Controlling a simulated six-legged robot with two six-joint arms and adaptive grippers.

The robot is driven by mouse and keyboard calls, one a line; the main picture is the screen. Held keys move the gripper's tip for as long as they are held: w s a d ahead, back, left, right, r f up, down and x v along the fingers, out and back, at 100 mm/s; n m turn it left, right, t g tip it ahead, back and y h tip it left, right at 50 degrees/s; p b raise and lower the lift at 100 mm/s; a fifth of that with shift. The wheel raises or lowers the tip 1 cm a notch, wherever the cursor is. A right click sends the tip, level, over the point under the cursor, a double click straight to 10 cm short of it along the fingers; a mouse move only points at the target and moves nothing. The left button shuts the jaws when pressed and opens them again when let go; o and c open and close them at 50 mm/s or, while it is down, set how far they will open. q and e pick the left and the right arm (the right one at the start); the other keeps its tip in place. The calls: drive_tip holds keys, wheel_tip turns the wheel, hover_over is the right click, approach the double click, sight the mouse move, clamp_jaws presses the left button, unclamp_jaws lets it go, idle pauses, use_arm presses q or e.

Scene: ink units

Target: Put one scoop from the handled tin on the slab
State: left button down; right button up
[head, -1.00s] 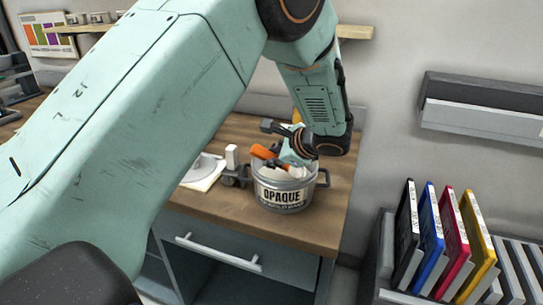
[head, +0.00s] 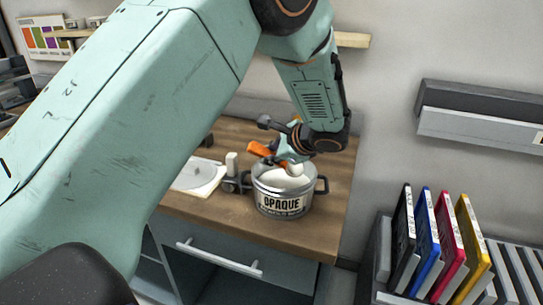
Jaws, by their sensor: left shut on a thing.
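The handled tin (head: 283,205), grey metal with a label reading OPAQUE, stands on the wooden counter, with a loop handle on each side. A pale, whitish mass (head: 278,180) shows at its top. My left gripper (head: 284,154) is above the tin's back rim, shut on an orange-handled tool (head: 261,148), seemingly the scoop. The arm and fingers hide much of the tool, and I cannot tell what it carries. A pale round slab (head: 194,174) lies on a white sheet left of the tin, partly behind my arm. My right gripper is not in view.
A small dark grey block with a white upright part (head: 232,168) stands between the slab and the tin. A rack at lower right holds black, blue, red and yellow ink units (head: 447,240). A grey wall box (head: 480,115) hangs above it.

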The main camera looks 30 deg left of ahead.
use_arm(q)
drive_tip(key=r+p, duration=0.2)
drive_tip(key=r, duration=0.1)
drive_tip(key=shift+w+d+r, duration=0.15)
drive_tip(key=shift+d+r, duration=0.05)
wheel_tip(320, 180, up, 2)
drive_tip(key=shift+a+r+p, duration=0.1)
drive_tip(key=shift+a+p, duration=0.05)
drive_tip(key=shift+p, duration=0.65)
drive_tip(key=shift+r+p, duration=0.95)
drive_tip(key=shift+r, duration=0.3)
